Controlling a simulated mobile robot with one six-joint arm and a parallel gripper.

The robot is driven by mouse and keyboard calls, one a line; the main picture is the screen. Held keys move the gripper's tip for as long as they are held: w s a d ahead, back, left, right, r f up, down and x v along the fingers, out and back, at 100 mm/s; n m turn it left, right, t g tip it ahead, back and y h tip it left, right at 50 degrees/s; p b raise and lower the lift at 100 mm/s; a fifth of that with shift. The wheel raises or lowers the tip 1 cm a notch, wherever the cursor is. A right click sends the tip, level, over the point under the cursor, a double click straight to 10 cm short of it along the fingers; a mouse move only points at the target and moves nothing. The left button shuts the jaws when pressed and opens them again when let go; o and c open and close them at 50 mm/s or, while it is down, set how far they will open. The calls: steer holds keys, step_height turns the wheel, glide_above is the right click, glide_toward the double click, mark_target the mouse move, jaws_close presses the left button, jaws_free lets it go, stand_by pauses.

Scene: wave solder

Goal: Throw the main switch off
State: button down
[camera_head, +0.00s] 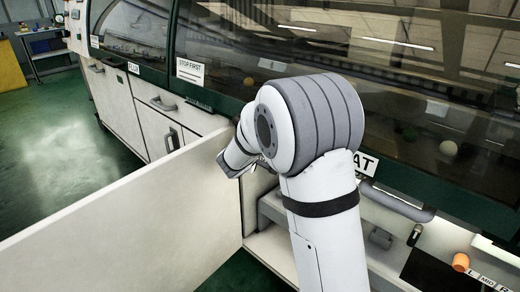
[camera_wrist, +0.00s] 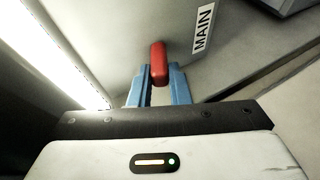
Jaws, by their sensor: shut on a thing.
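The main switch's red handle (camera_wrist: 158,62) shows in the wrist view, beside a white label reading MAIN (camera_wrist: 203,29) on a grey panel. My gripper (camera_wrist: 160,82) has its two blue fingers shut on the red handle, one on each side of it.
A cream door panel (camera_head: 130,215) stands open at the left of my arm. The machine's dark window (camera_head: 300,50) and a grey bar handle (camera_head: 395,202) are close by. An orange object (camera_head: 460,262) sits at the lower right. Green floor (camera_head: 60,135) is clear at the left.

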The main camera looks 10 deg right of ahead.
steer(key=shift+f+b, duration=0.2)
steer(key=shift+b, duration=0.1)
steer(key=shift+f+n+t+h+b, duration=0.7)
steer(key=shift+t+b, duration=0.5)
steer(key=shift+b, duration=1.1)
steer(key=shift+f+n+t+h+b, duration=0.6)
steer(key=shift+t+h+b, duration=0.45)
steer(key=shift+b, duration=1.2)
steer(key=shift+f+n+t+h+b, duration=0.65)
steer(key=shift+t+b, duration=0.7)
steer(key=shift+b, duration=0.95)
steer(key=c, duration=1.4)
jaws_free()
steer(key=shift+o, duration=0.2)
steer(key=shift+s+a, duration=0.1)
steer(key=shift+s, duration=0.05)
steer(key=p+v, duration=0.2)
steer(key=v, duration=0.5)
steer(key=shift+s+f, duration=0.2)
steer(key=shift+f, duration=0.05)
